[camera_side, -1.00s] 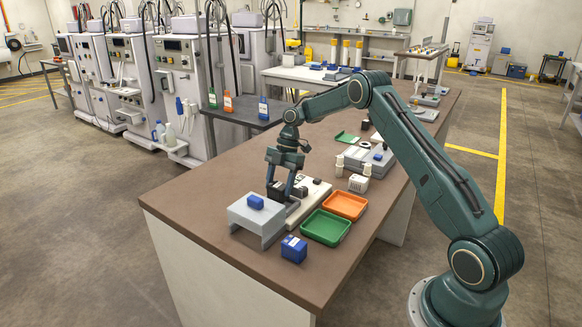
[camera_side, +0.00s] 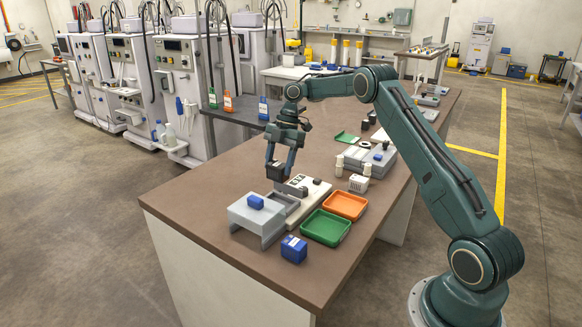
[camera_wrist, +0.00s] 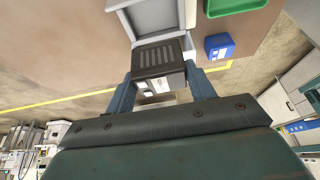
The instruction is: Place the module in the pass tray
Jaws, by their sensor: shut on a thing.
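My gripper (camera_side: 279,168) is shut on the module (camera_side: 275,173), a dark grey box with a ribbed top. In the wrist view the module (camera_wrist: 158,60) sits between the two fingers of my gripper (camera_wrist: 160,78), with a pale label on its near face. In the side view it hangs above the white and grey test fixture (camera_side: 312,190), apparently clear of it. A green tray (camera_side: 326,228) and an orange tray (camera_side: 345,205) lie to the right, both empty. No marking shows which is the pass tray.
A blue box (camera_side: 293,249) stands before the green tray. The bench's left side is clear.

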